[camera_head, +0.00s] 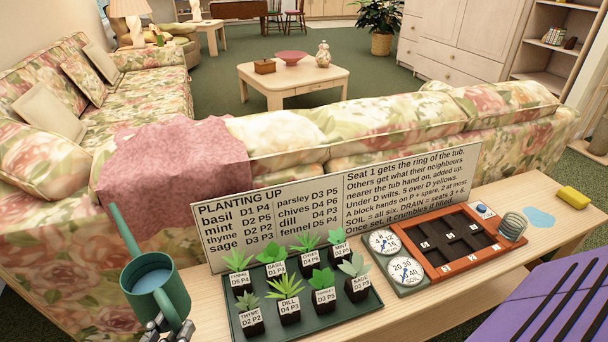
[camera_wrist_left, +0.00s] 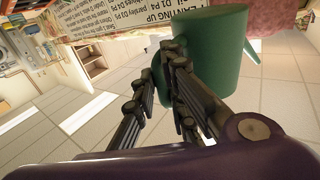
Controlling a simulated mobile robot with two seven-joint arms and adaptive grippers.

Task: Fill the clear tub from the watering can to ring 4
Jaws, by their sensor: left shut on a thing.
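The green watering can (camera_head: 172,302) is at the lower left of the head view, beside the table's left end, with bluish water inside and its spout up to the left. My left gripper (camera_head: 165,330) is shut on it at the handle side, partly cut off by the lower edge. The left wrist view shows the can (camera_wrist_left: 212,50) beyond the fingers (camera_wrist_left: 180,85). A small greyish, ribbed, see-through vessel (camera_head: 512,227), which looks like the clear tub, stands at the right end of the orange tray. Its rings are too small to tell apart. My right gripper is out of view.
A dark green tray (camera_head: 300,322) holds several labelled seedlings. A sign (camera_head: 330,205) stands behind it. Two dials (camera_head: 405,270) adjoin the orange tray (camera_head: 450,268) with black compartments. The sofa (camera_head: 400,150) stands behind.

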